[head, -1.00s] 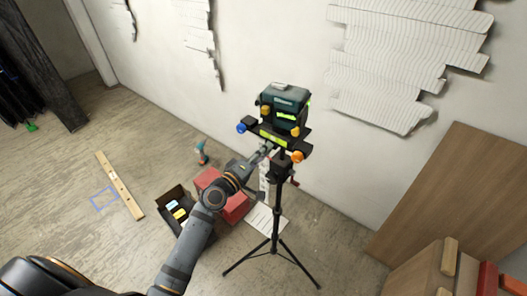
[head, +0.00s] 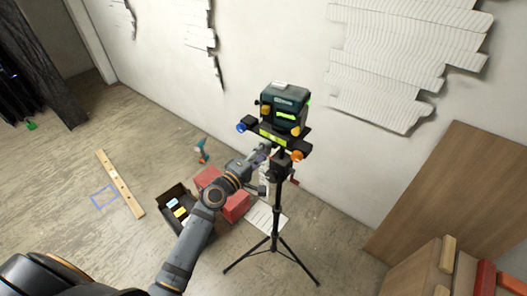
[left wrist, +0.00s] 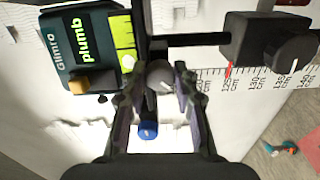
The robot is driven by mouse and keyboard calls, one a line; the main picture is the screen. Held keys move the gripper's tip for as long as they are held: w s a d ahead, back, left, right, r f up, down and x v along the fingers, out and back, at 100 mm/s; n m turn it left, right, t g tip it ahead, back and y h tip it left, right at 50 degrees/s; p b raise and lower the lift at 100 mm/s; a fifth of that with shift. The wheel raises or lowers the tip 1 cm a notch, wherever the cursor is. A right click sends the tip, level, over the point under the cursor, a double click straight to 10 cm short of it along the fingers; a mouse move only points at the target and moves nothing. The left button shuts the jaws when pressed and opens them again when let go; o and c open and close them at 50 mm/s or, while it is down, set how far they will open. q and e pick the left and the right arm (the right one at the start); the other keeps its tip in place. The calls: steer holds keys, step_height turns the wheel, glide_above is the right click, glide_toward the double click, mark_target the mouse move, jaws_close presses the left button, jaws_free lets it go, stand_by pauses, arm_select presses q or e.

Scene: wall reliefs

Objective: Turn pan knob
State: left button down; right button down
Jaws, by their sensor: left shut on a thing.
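A dark green laser level (head: 285,103) sits on a black head on top of a tripod (head: 276,215); in the left wrist view it (left wrist: 85,45) shows the word "plumb". My left gripper (head: 262,157) reaches the head from the lower left, just under the level. In the left wrist view its fingers (left wrist: 160,80) are shut on a grey round knob (left wrist: 160,73), which I take to be the pan knob. A blue-ended knob (left wrist: 148,131) shows between the fingers, nearer the palm. It also shows in the head view (head: 241,127). My right gripper is not in view.
An orange knob (head: 297,156) sits on the head's right side. A black knob (left wrist: 293,52) with a white line lies right of the fingers. A red box (head: 236,207), a dark open box (head: 177,208) and a drill (head: 202,150) are on the floor. The wall is behind.

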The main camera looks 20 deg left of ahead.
arm_select(q)
steer(key=c, duration=1)
jaws_free()
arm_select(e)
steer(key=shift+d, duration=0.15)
arm_select(q)
steer(key=v, duration=0.7)
steer(key=shift+s+a, duration=0.15)
steer(key=shift+s, duration=0.1)
